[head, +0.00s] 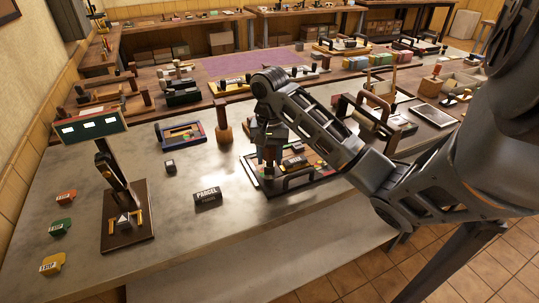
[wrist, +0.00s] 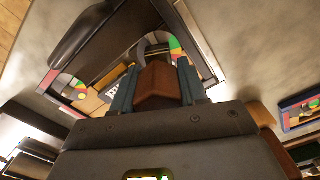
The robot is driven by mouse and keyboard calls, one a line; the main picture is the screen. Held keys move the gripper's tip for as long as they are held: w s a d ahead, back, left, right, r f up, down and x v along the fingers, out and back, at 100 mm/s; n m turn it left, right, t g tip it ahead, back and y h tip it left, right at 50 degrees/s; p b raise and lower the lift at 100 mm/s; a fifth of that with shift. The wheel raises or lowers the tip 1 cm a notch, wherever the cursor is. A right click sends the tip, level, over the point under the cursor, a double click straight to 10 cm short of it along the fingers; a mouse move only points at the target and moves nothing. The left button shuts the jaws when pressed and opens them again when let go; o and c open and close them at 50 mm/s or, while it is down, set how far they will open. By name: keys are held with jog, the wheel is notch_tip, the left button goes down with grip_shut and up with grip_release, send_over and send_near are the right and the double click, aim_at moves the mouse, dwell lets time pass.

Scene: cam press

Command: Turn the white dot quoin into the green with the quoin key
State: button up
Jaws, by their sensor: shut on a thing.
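My gripper (head: 269,158) is low over the framed tray (head: 254,181) near the middle of the bench. In the wrist view my gripper (wrist: 157,90) is shut on a brown wooden handle (wrist: 158,82), which I take to be the quoin key. The key's lower end is hidden by the handle and fingers, so I cannot tell whether it is seated. Two dials with red, green and yellow sectors show in the tray: one left dial (wrist: 72,86) and one by the fingers (wrist: 175,46), partly covered. I cannot make out a white dot on either.
A black bar handle (head: 299,181) edges the tray. A PARCEL block (head: 207,197), a small dark block (head: 170,167), a blue-framed tray (head: 182,133) and a wooden post (head: 223,122) stand left of it. A lever device (head: 125,215) stands further left. The front bench is clear.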

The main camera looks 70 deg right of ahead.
jog(key=shift+m, duration=0.9)
jog(key=shift+s+m, duration=0.1)
jog(key=shift+m, duration=1.1)
